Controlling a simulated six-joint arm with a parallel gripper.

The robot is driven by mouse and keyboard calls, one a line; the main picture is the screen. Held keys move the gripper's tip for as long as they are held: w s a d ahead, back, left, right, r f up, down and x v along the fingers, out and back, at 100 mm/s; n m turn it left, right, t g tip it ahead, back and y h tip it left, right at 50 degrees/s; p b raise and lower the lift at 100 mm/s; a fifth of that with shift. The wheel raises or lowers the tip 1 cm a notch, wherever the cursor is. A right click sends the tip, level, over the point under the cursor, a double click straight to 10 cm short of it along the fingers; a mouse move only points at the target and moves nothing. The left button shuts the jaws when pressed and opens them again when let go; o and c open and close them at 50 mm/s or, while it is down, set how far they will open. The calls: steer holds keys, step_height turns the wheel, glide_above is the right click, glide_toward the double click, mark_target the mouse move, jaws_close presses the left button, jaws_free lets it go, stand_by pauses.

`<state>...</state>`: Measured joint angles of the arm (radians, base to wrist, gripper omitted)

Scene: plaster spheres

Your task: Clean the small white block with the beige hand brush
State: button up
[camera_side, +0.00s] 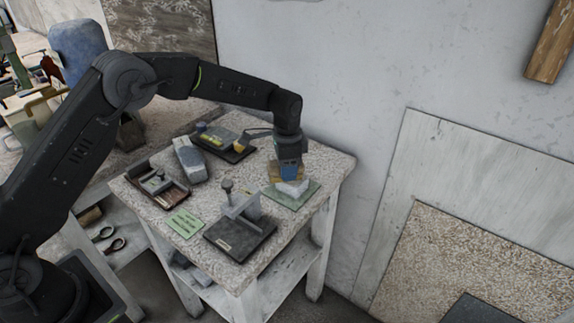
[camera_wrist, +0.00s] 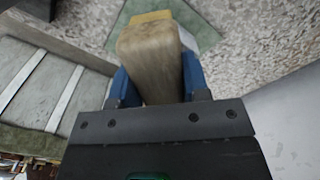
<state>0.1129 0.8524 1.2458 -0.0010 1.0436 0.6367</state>
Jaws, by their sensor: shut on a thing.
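My gripper (camera_wrist: 153,88) is shut on the beige hand brush (camera_wrist: 150,45), whose wooden body sits between the blue fingers in the wrist view. In the side view, my gripper (camera_side: 290,168) points down over the green mat with the brush (camera_side: 275,172) in it. The small white block (camera_side: 292,188) lies on the green mat (camera_side: 304,199) just below the brush. In the wrist view a white part of the block (camera_wrist: 203,32) shows beside the brush. I cannot tell whether the bristles touch the block.
A dark plate with a metal stand (camera_side: 240,235) is in front of the mat. A green card (camera_side: 185,223), a grey block (camera_side: 190,160), an open tray (camera_side: 157,187) and a dark tray (camera_side: 222,145) lie to the left. The wall is behind the speckled table (camera_side: 335,170).

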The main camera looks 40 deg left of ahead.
steer(key=shift+s+a, duration=0.1)
steer(key=shift+s+a, duration=0.65)
steer(key=shift+s, duration=0.05)
steer(key=shift+w+d, duration=0.1)
steer(key=shift+w+d, duration=1.45)
steer(key=shift+w, duration=0.1)
